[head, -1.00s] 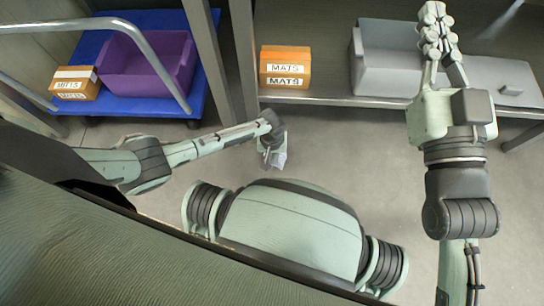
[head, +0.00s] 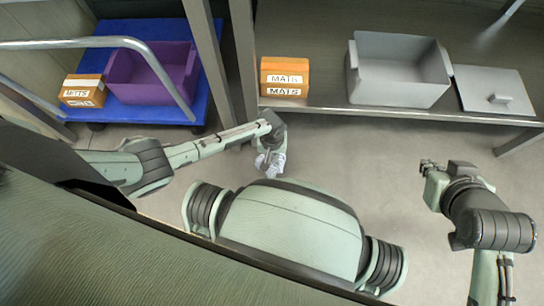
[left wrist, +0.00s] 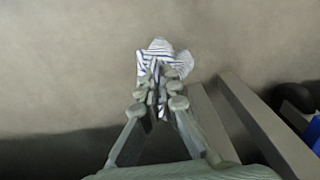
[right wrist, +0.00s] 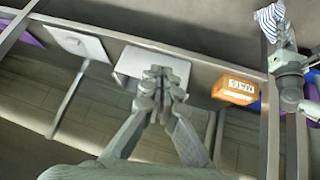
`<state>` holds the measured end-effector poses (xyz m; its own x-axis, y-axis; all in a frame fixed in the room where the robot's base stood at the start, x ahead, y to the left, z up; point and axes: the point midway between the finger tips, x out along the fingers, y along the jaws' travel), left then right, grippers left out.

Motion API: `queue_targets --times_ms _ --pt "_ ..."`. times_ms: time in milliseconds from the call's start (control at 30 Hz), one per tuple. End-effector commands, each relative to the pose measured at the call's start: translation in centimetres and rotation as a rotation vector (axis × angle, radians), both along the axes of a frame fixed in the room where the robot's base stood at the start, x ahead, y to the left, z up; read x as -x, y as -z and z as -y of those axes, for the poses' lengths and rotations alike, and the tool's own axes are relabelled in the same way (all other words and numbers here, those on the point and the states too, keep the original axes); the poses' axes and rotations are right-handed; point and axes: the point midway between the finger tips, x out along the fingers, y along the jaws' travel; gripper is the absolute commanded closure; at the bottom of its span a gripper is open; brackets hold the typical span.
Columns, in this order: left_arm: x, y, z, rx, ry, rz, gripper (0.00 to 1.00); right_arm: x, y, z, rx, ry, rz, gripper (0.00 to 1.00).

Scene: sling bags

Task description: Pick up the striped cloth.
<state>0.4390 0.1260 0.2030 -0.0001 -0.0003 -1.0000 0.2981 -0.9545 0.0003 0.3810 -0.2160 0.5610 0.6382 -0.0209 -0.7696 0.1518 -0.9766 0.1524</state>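The striped cloth (left wrist: 160,50), white with blue stripes, is bunched between the fingers of my left gripper (left wrist: 160,88) in the left wrist view. It fans out beyond the fingertips, and part of it is hidden by the fingers. In the head view my left gripper (head: 263,160) hangs over the floor with the pale cloth (head: 277,162) at its end. The right wrist view also shows the striped cloth (right wrist: 269,20) at the top right. My right gripper (right wrist: 160,75) has its fingers together and empty. In the head view my right gripper (head: 428,166) is at the right, over the floor.
A grey bin (head: 400,92), its lid (head: 490,82) and an orange MATS box (head: 285,66) are on the long grey table (head: 330,100). A blue cart (head: 155,20) at the left carries a purple bin (head: 125,75) and an orange MITTS box (head: 82,97).

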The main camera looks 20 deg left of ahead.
Motion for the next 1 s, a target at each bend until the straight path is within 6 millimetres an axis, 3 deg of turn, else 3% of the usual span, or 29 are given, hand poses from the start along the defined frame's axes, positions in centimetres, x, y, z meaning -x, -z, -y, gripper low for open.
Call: queue_targets --times_ms 300,433,667,1000 --pt "0.0 -2.8 0.0 -0.001 0.000 0.000 1.00 4.5 4.5 4.3 0.075 0.091 -0.291 1.00" --pt "0.0 -3.2 0.0 -0.001 0.000 0.000 1.00 5.9 5.7 5.3 0.091 0.114 -0.364 1.00" --pt "0.0 -4.5 0.0 -0.001 0.000 0.000 1.00 5.8 7.9 5.5 0.085 0.115 -0.398 1.00" --pt "0.1 -8.2 0.0 -0.001 0.000 -0.001 1.00 5.8 16.2 5.1 0.041 0.101 -0.438 1.00"
